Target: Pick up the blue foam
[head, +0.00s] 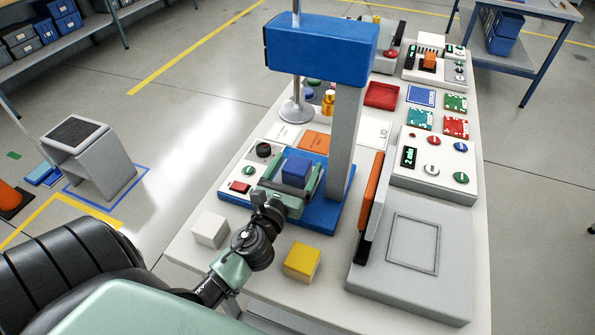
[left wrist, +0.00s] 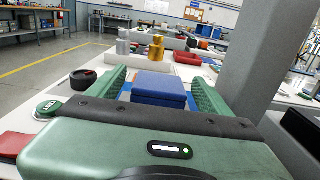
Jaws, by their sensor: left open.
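The blue foam (head: 296,171) is a small blue block on the blue base of the press (head: 320,50). It also shows in the left wrist view (left wrist: 160,88), between the two green fingers. My left gripper (head: 293,182) is at the press base, with its open fingers on either side of the foam. I cannot tell whether the fingers touch it. The foam's lower part is partly hidden by the gripper. My right gripper is not in view.
The press column (head: 344,140) stands close behind the foam on the right. A white cube (head: 210,229) and a yellow cube (head: 302,262) sit nearer on the table. A grey device with an orange-edged upright plate (head: 371,205) stands to the right.

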